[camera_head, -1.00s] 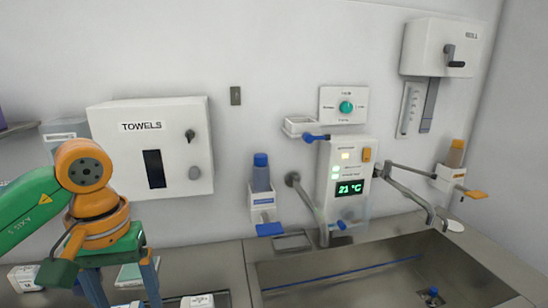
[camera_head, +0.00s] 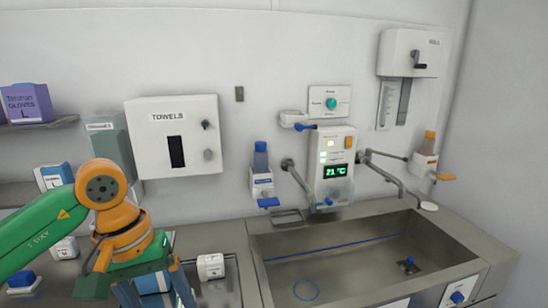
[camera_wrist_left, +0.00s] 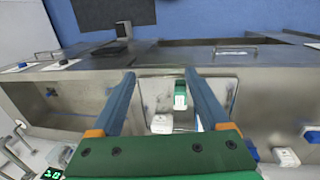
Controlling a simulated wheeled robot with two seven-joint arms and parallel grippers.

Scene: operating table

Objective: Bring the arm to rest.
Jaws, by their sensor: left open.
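My left arm, green and orange, comes in from the left in the head view. My left gripper (camera_head: 152,292) points down over the counter left of the sink, its two blue fingers apart. In the left wrist view the open left gripper (camera_wrist_left: 160,75) has nothing between its fingers. Beyond and below it are a green-and-white box (camera_wrist_left: 180,96) and a white box (camera_wrist_left: 162,124) in a shallow metal tray (camera_wrist_left: 152,87). My right gripper is not in view.
A metal sink (camera_head: 262,262) lies to the right. The towel dispenser (camera_head: 172,180) and the tap unit (camera_head: 335,140) are on the wall. A purple glove box (camera_head: 28,103) is on the left shelf.

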